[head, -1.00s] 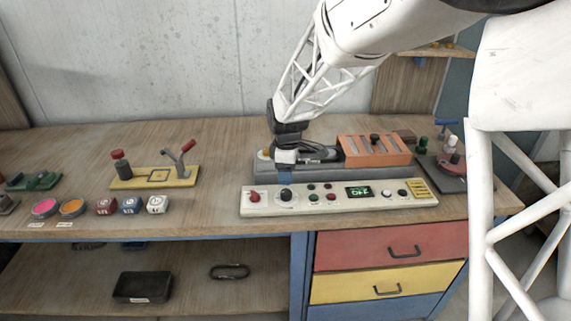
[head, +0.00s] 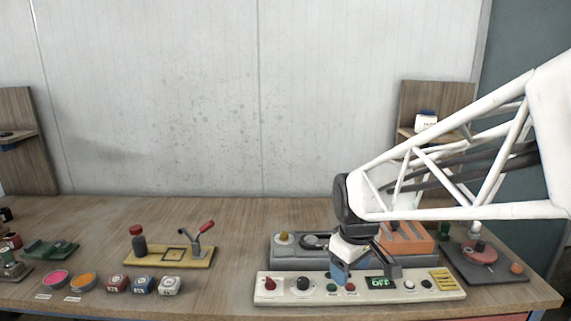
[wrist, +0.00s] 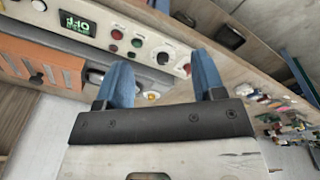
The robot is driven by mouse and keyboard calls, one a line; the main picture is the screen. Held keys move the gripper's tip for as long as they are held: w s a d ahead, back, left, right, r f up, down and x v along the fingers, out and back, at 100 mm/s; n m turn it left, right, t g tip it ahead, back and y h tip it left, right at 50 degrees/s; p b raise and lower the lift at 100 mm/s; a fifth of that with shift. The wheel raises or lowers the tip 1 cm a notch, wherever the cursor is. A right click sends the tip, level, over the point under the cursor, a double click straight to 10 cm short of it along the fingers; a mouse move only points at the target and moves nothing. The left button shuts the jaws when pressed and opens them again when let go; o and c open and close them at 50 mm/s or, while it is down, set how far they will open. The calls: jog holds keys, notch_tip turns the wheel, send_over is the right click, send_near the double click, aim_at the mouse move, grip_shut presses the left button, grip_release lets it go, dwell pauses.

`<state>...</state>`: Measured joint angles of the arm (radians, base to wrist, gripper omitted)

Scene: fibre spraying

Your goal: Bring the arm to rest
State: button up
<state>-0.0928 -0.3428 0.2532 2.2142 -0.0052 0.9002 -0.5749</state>
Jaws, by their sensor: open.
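My arm reaches in from the right. Whether a fingertip touches the panel cannot be told.
Behind the panel are a grey device (head: 290,257) and an orange block (head: 412,240). A dark plate (head: 500,270) with a red part lies right. The bench's back left is clear.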

jog(key=s+d+r+m, duration=0.1)
jog(key=s+m, duration=0.3)
jog(key=s, duration=0.5)
jog(key=s+d+m+t, duration=0.1)
jog(key=s+d+m, duration=0.2)
jog(key=s, duration=0.6)
jog(key=shift+s+d+r+m, duration=0.25)
jog(key=shift+d+r+m, duration=0.15)
